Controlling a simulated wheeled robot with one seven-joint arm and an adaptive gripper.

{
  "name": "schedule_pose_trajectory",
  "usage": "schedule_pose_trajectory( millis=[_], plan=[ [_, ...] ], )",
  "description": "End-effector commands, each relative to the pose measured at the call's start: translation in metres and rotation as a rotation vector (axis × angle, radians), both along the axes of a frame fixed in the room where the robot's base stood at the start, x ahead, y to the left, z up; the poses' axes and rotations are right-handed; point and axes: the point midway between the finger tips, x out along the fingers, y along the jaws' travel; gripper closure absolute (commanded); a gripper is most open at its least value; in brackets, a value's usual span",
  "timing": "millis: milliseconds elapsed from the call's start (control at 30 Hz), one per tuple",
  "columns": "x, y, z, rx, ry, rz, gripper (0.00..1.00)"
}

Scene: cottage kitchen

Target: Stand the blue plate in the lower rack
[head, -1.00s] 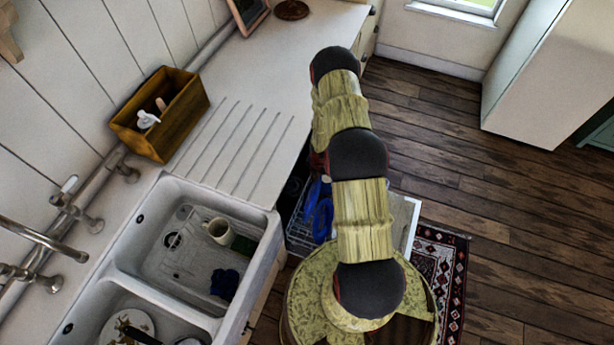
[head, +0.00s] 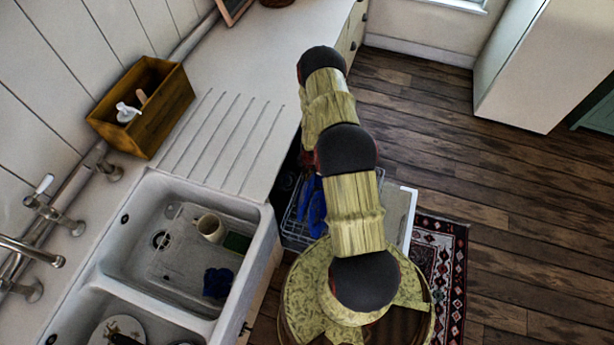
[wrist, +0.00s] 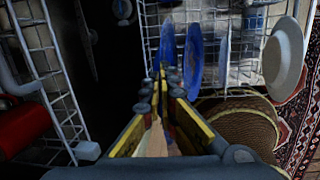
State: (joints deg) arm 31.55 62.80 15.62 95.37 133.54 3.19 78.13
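In the wrist view a blue plate (wrist: 167,46) stands on edge, upright, in the wire dishwasher rack (wrist: 150,35), its near edge between my fingertips. My gripper (wrist: 166,74) is nearly closed, with its tips on that edge. A second blue plate (wrist: 194,56) stands on edge just to the right, apart from the first. In the head view blue plates (head: 314,208) show in the pulled-out lower rack (head: 292,222), left of my arm. My gripper is hidden behind my arm there.
A thin bluish plate (wrist: 225,50) and a white plate (wrist: 285,54) stand farther right in the rack. The open dishwasher door (head: 398,212) lies beside a patterned rug (head: 440,265). The sink (head: 185,235) holds a mug (head: 211,228). The wooden floor at right is clear.

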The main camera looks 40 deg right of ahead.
Motion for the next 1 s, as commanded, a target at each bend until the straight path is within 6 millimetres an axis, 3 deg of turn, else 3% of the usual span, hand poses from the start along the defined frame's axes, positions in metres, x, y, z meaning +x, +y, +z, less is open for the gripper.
schedule_pose_trajectory(
  millis=[267,1000],
  plan=[
    [0.001,0.0,-0.014,0.0,-0.001,-0.001,1.0],
    [0.001,0.0,-0.078,0.0,-0.001,0.0,1.0]
  ],
)
